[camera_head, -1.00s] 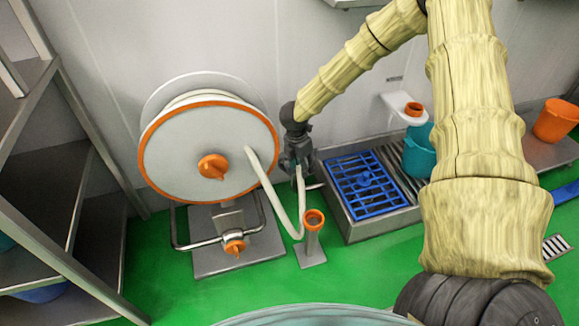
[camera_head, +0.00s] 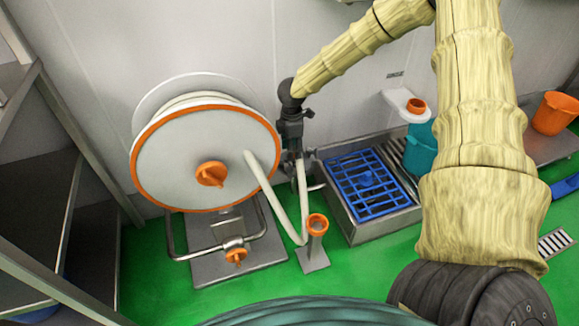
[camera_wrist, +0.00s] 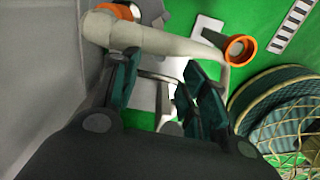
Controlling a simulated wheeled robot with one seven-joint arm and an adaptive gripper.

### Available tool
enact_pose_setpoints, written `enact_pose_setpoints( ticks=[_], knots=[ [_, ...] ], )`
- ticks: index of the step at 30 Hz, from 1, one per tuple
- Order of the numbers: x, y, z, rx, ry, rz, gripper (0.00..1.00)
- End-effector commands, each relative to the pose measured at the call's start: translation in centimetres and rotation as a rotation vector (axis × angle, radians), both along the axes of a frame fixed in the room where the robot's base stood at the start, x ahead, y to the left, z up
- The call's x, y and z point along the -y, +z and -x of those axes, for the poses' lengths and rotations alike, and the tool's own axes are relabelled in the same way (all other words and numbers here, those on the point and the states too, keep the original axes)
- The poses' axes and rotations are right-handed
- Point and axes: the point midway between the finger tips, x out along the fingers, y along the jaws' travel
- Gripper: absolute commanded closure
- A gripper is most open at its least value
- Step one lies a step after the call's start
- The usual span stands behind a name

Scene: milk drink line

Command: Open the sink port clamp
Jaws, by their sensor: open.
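My gripper (camera_head: 300,160) points down beside the wall, between the hose reel and the sink (camera_head: 376,232). In the wrist view its two dark teal fingers (camera_wrist: 160,90) are apart. A thin metal bar (camera_wrist: 158,77) shows between or just beyond them; I cannot tell whether they touch it. The sink port clamp cannot be made out clearly; the gripper covers that spot in the head view. A white hose (camera_head: 279,205) loops from the reel down and up to the gripper area. The hose (camera_wrist: 165,42) also crosses beyond the fingers in the wrist view.
The hose reel (camera_head: 165,165) with an orange rim stands close on the left. An orange-topped post (camera_head: 314,245) stands on the green floor in front. A teal bucket (camera_head: 420,155) is farther right, and metal shelving (camera_head: 50,110) is far left.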

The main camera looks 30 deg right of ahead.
Motion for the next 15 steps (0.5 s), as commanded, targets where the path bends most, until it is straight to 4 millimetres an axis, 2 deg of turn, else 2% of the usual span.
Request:
enact_pose_setpoints(
  ticks=[15],
  knots=[
    [-0.1, -7.9, 0.0, -0.002, 0.003, 0.002, 0.56]
  ],
)
